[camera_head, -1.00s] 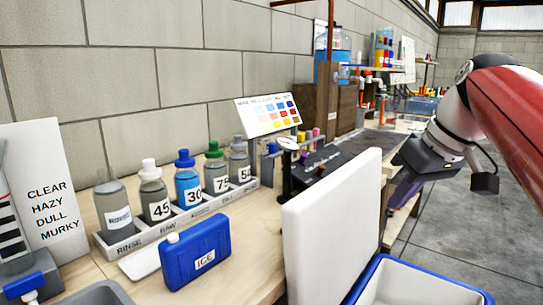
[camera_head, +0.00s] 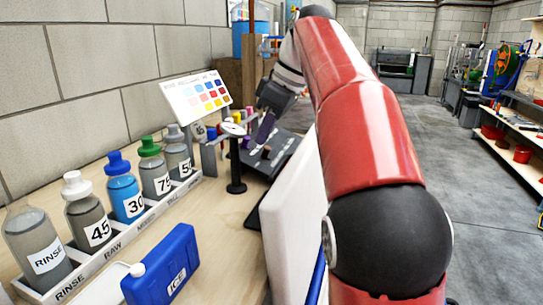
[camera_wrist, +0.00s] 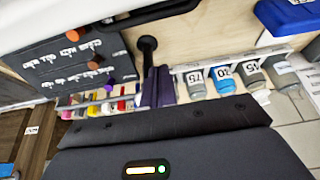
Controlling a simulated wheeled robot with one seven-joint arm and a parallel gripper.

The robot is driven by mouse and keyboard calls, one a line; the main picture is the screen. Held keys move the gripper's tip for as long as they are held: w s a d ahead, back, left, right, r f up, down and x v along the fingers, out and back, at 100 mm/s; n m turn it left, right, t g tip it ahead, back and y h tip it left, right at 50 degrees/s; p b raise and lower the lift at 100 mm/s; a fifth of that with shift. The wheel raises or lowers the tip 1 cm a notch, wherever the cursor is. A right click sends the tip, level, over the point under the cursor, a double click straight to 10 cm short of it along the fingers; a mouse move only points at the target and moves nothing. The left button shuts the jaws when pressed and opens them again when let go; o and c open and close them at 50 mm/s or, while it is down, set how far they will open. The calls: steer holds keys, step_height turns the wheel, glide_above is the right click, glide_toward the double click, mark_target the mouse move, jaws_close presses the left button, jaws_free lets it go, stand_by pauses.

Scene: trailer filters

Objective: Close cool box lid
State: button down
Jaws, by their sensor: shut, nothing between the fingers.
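The cool box lid (camera_head: 293,215) is a white panel standing upright and open beside the bench in the head view. The cool box shows only as a sliver of blue rim (camera_head: 317,280); my red arm hides the rest. My gripper (camera_head: 263,132) has purple fingers, closed together and empty. It is beyond the lid, above the far part of the bench, and apart from the lid. In the wrist view, the gripper's fingers (camera_wrist: 158,86) point toward the bench top. A white surface at the upper left there may be the lid.
Several labelled bottles (camera_head: 125,185) stand in a white rack, with a blue ice pack (camera_head: 162,268) in front. A black stand (camera_head: 235,160), dark board (camera_head: 270,150) and colour chart (camera_head: 195,97) are near my gripper. Open floor (camera_head: 455,190) lies to the right.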

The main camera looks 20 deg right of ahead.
steer(key=b+x, duration=0.1)
steer(key=x, duration=0.5)
steer(key=shift+s+d, duration=0.6)
steer(key=shift+d, duration=0.3)
steer(key=shift+s+d, duration=0.6)
steer(key=shift+d, duration=0.3)
